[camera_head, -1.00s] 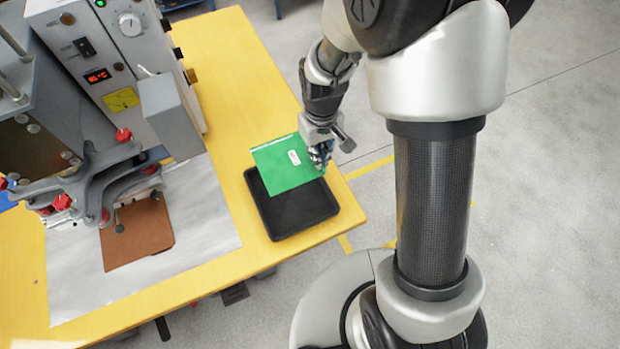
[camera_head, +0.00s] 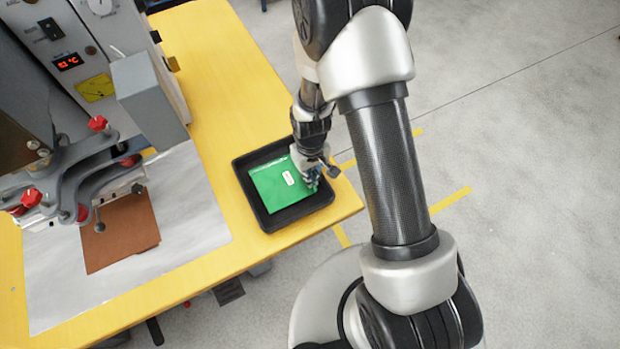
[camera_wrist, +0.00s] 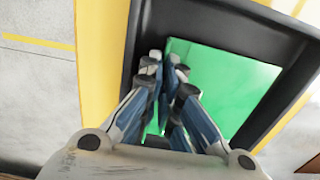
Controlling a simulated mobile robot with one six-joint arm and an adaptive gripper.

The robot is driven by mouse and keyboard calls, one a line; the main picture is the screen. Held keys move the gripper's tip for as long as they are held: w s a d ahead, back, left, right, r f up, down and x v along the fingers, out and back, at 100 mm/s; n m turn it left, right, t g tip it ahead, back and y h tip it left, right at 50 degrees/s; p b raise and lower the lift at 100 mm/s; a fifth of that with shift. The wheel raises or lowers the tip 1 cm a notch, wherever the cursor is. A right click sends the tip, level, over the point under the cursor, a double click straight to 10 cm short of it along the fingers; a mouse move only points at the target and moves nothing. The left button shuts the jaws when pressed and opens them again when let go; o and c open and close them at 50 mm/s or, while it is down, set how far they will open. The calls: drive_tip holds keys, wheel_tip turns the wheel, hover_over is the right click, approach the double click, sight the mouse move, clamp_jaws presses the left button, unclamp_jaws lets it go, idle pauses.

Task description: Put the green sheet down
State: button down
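The green sheet (camera_head: 270,184), with a small white label, is inside the black tray (camera_head: 262,220) on the yellow table's near right corner. It looks nearly flat, low over or on the tray floor; I cannot tell whether it touches all along. My gripper (camera_head: 313,179) is at the sheet's right edge. In the wrist view, the fingers (camera_wrist: 168,75) are close together at the edge of the green sheet (camera_wrist: 225,85), apparently pinching it. The exact contact is partly hidden by the fingers. The tray's dark rim (camera_wrist: 140,30) surrounds the sheet.
The grey welding machine (camera_head: 150,95) with red knobs stands left of the tray. A brown sheet (camera_head: 122,232) lies under it on a pale mat (camera_head: 190,235). The yellow table top (camera_head: 215,70) is clear behind the tray. Open floor lies to the right.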

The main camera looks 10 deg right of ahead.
drive_tip(key=shift+f, duration=0.75)
drive_tip(key=shift+f, duration=0.1)
drive_tip(key=c, duration=2.1)
unclamp_jaws()
wheel_tip(320, 180, up, 20)
drive_tip(key=t+p, duration=0.1)
drive_tip(key=p, duration=0.3)
drive_tip(key=s+d+r+m+t, duration=0.1)
drive_tip(key=s+r, duration=0.5)
drive_tip(key=r, duration=0.1)
drive_tip(key=s+d+r+m+t, duration=0.1)
drive_tip(key=s+d+r, duration=0.1)
drive_tip(key=s+r, duration=0.4)
drive_tip(key=s+d+r+m+t, duration=0.1)
drive_tip(key=s+r, duration=0.5)
drive_tip(key=r, duration=0.2)
drive_tip(key=shift+s+d+r+t, duration=0.1)
drive_tip(key=shift+d+r+t, duration=0.05)
drive_tip(key=shift+d+t, duration=0.2)
